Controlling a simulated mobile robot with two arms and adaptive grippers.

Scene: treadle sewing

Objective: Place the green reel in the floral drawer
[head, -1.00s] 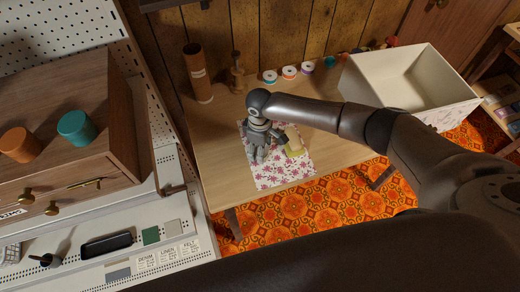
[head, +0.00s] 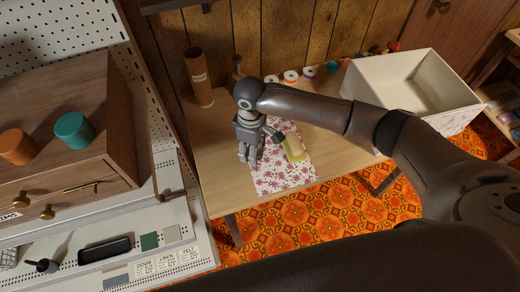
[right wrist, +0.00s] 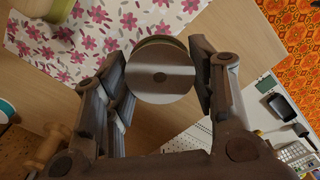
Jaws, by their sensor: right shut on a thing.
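My right gripper (head: 247,155) points down over the left edge of the floral cloth in the head view. In the right wrist view its fingers are closed on the sides of a round reel (right wrist: 160,72) with a grey end face, a centre hole and an olive-green rim. The head view does not show this reel clearly. A second reel (head: 294,148), pale yellow with a greenish edge, lies on the cloth just right of the gripper. A white open box (head: 453,119) with a faint printed pattern on its front stands at the right. My left gripper is out of view.
The floral cloth (head: 285,179) lies on a wooden table (head: 220,189). A brown cylinder (head: 199,76) and several thread spools stand along the back. A wooden cabinet (head: 60,120) with orange and teal round things on top is at the left.

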